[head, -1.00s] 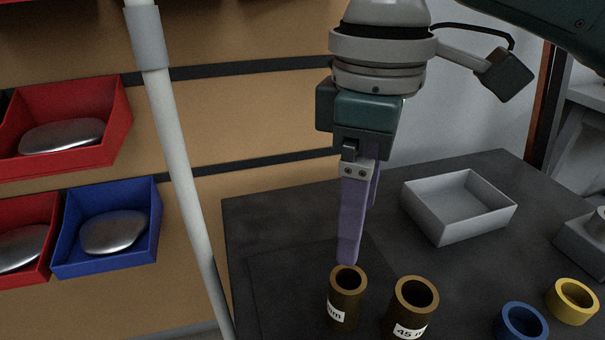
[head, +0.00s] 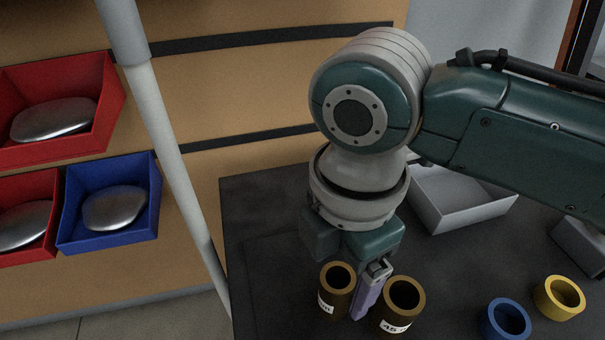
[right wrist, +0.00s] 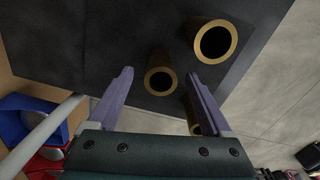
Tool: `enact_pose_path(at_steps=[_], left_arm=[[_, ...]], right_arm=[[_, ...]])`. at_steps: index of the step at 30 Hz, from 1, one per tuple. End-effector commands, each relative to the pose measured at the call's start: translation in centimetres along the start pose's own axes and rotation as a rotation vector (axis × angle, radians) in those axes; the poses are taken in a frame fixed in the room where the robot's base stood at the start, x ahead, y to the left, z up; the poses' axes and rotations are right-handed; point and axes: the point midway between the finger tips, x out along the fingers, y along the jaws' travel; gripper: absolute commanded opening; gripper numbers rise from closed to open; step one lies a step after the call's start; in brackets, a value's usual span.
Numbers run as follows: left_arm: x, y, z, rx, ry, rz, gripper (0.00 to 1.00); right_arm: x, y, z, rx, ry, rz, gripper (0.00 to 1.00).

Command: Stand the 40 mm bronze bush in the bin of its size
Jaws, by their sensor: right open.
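Two upright bronze bushes stand on the dark bench in the head view. The left, narrower bush (head: 334,293) has a label I cannot fully read; the right, wider bush (head: 402,300) has a label starting with 45. My right gripper (head: 366,292) is low and open; one finger shows between these bushes, the other is hidden. In the right wrist view, a bush (right wrist: 160,82) lies between the open fingers, apparently the narrower one. A wider-mouthed bush (right wrist: 213,42) stands beyond it, and another bronze piece (right wrist: 192,110) is partly hidden behind the right finger. My left gripper is not in view.
A grey open tray (head: 465,212) stands behind my right arm. A blue ring (head: 506,320) and a yellow ring (head: 559,298) lie at the right. Red bins (head: 110,105) and a blue bin (head: 150,215) holding silver pieces hang at the left, behind a pale pole (head: 172,150).

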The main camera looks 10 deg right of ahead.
Motion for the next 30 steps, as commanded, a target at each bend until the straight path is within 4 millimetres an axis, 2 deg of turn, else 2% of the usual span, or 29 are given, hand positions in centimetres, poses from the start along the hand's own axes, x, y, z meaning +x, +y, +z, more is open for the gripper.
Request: enact_pose_path(at_steps=[1, 5, 14, 30], left_arm=[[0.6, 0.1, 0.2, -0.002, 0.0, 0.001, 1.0], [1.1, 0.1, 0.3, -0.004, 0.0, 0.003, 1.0], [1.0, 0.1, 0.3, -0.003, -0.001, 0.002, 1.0], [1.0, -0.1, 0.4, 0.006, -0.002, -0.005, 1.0]], right_arm=[[1.2, -0.2, -0.2, 0.001, 0.0, -0.004, 0.84], [2.8, -0.2, -0.2, 0.001, 0.0, -0.001, 0.84], [3.0, -0.1, -0.1, 0.0, -0.001, 0.0, 0.83], [3.0, -0.1, -0.1, 0.001, -0.001, 0.0, 0.22]])
